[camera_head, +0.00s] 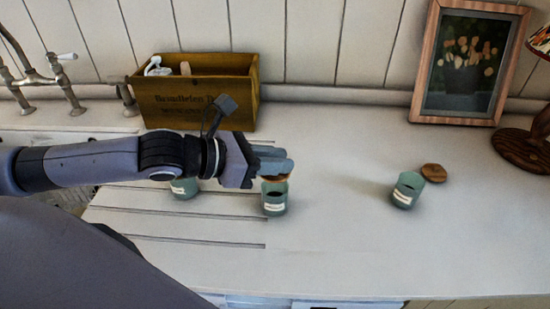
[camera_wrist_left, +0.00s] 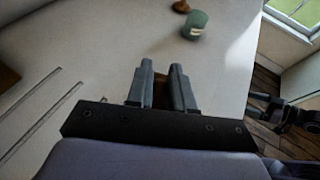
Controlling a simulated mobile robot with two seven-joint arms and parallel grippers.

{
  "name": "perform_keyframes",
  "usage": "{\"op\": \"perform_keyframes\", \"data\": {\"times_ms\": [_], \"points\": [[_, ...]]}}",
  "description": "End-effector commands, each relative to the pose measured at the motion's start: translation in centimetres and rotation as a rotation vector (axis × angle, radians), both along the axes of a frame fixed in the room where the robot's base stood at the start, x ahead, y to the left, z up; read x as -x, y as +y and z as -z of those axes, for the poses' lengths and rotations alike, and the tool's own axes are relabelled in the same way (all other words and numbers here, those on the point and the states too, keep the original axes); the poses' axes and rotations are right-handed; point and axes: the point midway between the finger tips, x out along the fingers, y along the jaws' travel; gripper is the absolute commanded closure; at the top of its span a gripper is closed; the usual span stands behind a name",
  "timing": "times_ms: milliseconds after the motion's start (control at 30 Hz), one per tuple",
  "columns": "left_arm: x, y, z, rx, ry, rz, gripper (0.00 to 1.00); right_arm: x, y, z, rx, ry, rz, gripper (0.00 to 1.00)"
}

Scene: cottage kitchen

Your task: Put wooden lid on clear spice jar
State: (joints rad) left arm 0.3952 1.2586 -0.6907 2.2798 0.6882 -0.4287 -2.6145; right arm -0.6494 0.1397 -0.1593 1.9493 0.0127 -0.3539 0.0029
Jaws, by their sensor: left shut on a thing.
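My left gripper (camera_head: 275,167) is shut on a wooden lid (camera_head: 274,178) directly over the mouth of the middle clear greenish spice jar (camera_head: 275,206). The lid looks at or just above the rim; I cannot tell whether it touches. In the left wrist view a little brown of the lid (camera_wrist_left: 160,93) shows between the fingers (camera_wrist_left: 161,80), and the middle jar is hidden. A second jar (camera_head: 406,191) stands open at right, with a wooden lid (camera_head: 434,173) on the counter beside it. A third jar (camera_head: 184,187) is partly hidden behind my left arm.
A wooden box (camera_head: 195,97) with items stands at the back, near a tap (camera_head: 65,88). A framed picture (camera_head: 465,60) and a lamp (camera_head: 535,140) stand at back right. The front right counter is clear. A dark jointed part (camera_wrist_left: 278,112), perhaps my right arm, shows beyond the counter.

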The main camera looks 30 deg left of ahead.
Motion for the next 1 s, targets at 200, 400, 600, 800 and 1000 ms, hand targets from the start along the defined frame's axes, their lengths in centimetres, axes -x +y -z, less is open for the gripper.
{"op": "perform_keyframes", "data": {"times_ms": [200, 400, 600, 800, 1000], "points": [[-0.02, 0.01, -0.03, 0.0, 0.0, 0.0, 1.0, 0.01, 0.0, 0.01, 0.0, 0.0, 0.0, 0.14], [-0.03, 0.01, -0.01, 0.001, 0.001, 0.0, 1.0, 0.01, 0.0, 0.01, 0.0, 0.0, 0.0, 0.14], [-0.02, 0.01, 0.07, 0.0, 0.0, 0.0, 0.69, 0.01, 0.0, 0.04, 0.0, 0.0, 0.0, 0.14], [-0.01, 0.0, 0.08, 0.001, 0.001, 0.0, 0.68, 0.01, 0.0, 0.04, 0.0, 0.0, 0.0, 0.14], [0.34, 0.39, -0.04, -0.003, 0.0, -0.002, 0.68, 0.01, 0.0, 0.07, 0.0, 0.0, 0.0, 0.14]]}}
